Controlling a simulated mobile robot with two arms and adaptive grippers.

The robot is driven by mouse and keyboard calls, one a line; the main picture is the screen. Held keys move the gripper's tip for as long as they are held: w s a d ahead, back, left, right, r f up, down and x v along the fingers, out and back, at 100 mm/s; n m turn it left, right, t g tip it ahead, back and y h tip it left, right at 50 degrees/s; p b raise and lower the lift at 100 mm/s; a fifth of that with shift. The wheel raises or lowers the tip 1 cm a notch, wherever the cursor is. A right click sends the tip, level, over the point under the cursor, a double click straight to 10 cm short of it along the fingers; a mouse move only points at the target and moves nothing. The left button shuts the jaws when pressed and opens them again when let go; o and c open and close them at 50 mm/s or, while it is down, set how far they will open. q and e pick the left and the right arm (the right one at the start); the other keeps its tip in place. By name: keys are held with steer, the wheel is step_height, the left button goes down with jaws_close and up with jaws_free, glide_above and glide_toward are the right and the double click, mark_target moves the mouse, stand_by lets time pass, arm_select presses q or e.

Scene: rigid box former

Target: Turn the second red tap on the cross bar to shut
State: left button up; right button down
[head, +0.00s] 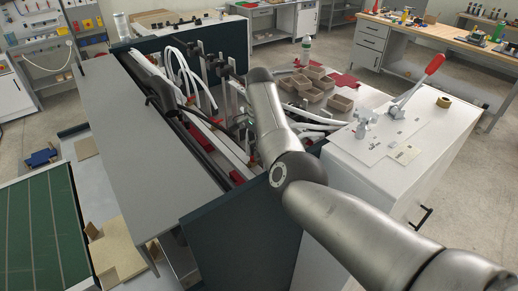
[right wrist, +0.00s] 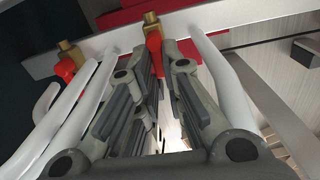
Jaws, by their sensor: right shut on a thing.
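In the right wrist view, a red tap (right wrist: 155,47) hangs from a brass fitting (right wrist: 151,22) on the pale cross bar (right wrist: 190,22). My right gripper (right wrist: 161,62) has its grey fingers either side of this tap's handle and is shut on it. The handle runs down between the fingers, partly hidden. Another red tap (right wrist: 65,69) with its own brass fitting (right wrist: 70,50) is on the bar to the left, clear of the fingers. In the head view, my right arm reaches over the machine and the tap is not distinct there. My left gripper is not in view.
White hoses (right wrist: 226,75) run close by on both sides of my fingers. In the head view, a grey cover panel (head: 135,125) lies left of the opening. Brown trays (head: 312,92) and a toggle clamp with a red handle (head: 433,64) are to the right.

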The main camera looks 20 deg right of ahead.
steer(key=m, duration=0.4)
steer(key=s+m, duration=0.1)
steer(key=m, duration=0.3)
steer(key=s+m, duration=0.1)
steer(key=m, duration=0.3)
steer(key=shift+s+a+r, duration=0.15)
steer(key=shift+a, duration=0.1)
steer(key=m, duration=0.3)
steer(key=a+m, duration=0.1)
steer(key=m, duration=0.1)
steer(key=shift+s, duration=0.3)
steer(key=shift+m, duration=0.3)
steer(key=c, duration=1.5)
jaws_free()
steer(key=shift+c, duration=0.2)
step_height(320, 180, up, 12)
